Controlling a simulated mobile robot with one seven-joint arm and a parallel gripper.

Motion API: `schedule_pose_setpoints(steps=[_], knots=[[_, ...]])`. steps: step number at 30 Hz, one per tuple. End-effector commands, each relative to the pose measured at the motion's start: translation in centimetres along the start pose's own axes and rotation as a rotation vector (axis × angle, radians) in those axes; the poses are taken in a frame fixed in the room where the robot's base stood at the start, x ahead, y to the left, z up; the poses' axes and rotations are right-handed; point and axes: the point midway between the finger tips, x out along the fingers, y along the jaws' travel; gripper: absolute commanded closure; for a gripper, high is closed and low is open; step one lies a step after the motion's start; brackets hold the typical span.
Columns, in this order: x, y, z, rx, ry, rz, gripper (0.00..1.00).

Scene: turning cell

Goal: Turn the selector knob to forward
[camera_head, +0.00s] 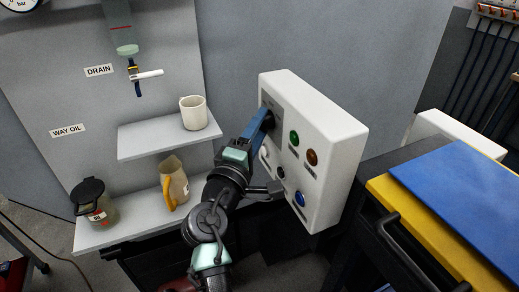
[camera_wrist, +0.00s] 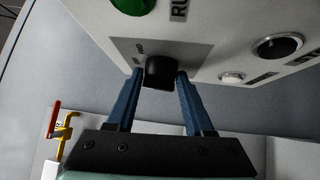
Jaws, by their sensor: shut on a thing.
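The white control box (camera_head: 335,128) stands right of centre in the head view, with its buttoned face toward my arm. The black selector knob (camera_wrist: 160,72) sits on a grey plate (camera_wrist: 128,48) in the wrist view. My gripper (camera_wrist: 158,84) has its two blue fingers on either side of the knob, shut on it. In the head view my gripper (camera_head: 266,117) reaches the upper left of the box face, and its fingers hide the knob there. Small marks on the plate are too blurred to read, so the knob's setting cannot be told.
A green button (camera_head: 294,138), a brown-red button (camera_head: 312,157) and a blue button (camera_head: 299,198) are on the box face. A blue-topped yellow cabinet (camera_head: 470,185) is at right.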

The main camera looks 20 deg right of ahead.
Motion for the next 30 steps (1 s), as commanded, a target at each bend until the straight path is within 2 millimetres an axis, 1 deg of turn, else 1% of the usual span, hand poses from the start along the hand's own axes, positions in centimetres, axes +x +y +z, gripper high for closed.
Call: schedule_pose_setpoints(steps=[1, 21, 30], knots=[[-0.2, -1.46, 0.02, 0.013, -0.002, 0.016, 1.0], [-0.05, -2.09, -0.12, 0.245, -0.024, 0.244, 1.0], [0.06, -2.01, -0.22, 0.33, -0.033, 0.331, 1.0]])
